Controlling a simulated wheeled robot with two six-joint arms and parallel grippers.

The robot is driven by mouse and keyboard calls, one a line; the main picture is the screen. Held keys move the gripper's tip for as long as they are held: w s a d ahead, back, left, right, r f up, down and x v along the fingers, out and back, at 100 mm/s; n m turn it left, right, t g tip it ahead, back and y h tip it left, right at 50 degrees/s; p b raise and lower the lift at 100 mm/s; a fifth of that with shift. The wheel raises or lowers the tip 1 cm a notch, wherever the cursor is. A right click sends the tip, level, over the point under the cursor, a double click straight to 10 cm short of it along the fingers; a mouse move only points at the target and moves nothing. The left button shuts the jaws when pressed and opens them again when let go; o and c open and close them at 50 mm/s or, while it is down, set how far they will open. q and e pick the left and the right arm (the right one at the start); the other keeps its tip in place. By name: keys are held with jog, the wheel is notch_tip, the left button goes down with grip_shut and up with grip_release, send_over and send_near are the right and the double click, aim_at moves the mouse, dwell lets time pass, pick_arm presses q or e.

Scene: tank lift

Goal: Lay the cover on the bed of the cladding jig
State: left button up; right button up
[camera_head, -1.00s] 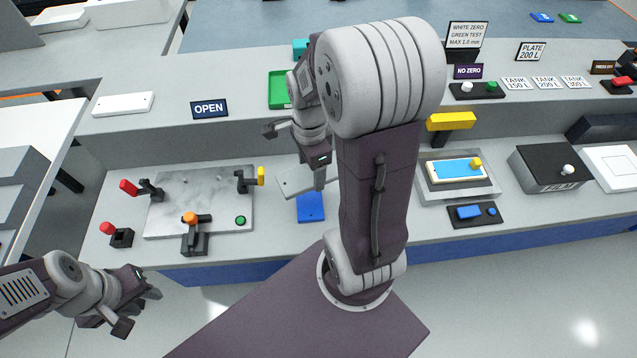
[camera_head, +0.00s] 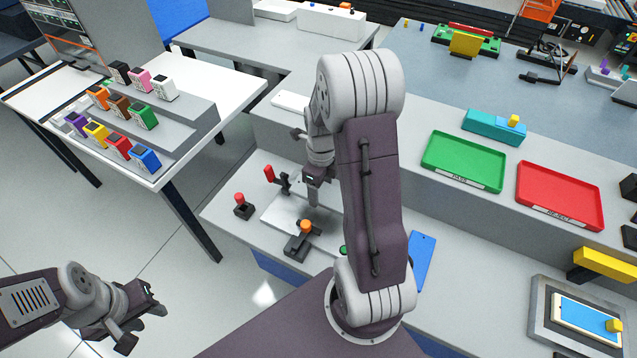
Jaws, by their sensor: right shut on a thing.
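The cladding jig's bed (camera_head: 270,219) is a pale plate on the bench, with a red-handled clamp (camera_head: 271,174) at its back left and an orange-knobbed clamp (camera_head: 304,229) at its front. My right gripper (camera_head: 312,193) points down over the bed and is shut on the cover. The cover is a pale grey plate; its edges are hard to tell from the bed now, so I cannot tell whether it touches. My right arm hides the right side of the jig. My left gripper (camera_head: 143,318) is open and empty, off the bench at the lower left.
A red-knobbed block (camera_head: 243,205) stands left of the bed. A blue pad (camera_head: 424,258) lies right of my arm. Green (camera_head: 463,160) and red (camera_head: 559,193) trays are on the raised shelf. A side table at left holds several coloured boxes.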

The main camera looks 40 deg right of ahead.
jog(key=shift+w+p, duration=0.1)
jog(key=shift+p, duration=0.2)
jog(key=b, duration=0.4)
send_over(320, 210)
notch_tip(320, 210, down, 5)
jog(key=shift+d+r, duration=0.1)
jog(key=shift+f, duration=0.4)
jog(key=shift+f, duration=0.2)
jog(key=shift+f+b, duration=0.7)
jog(key=shift+f, duration=0.3)
dwell(0.5)
jog(key=o, duration=1.7)
jog(key=shift+o, duration=0.2)
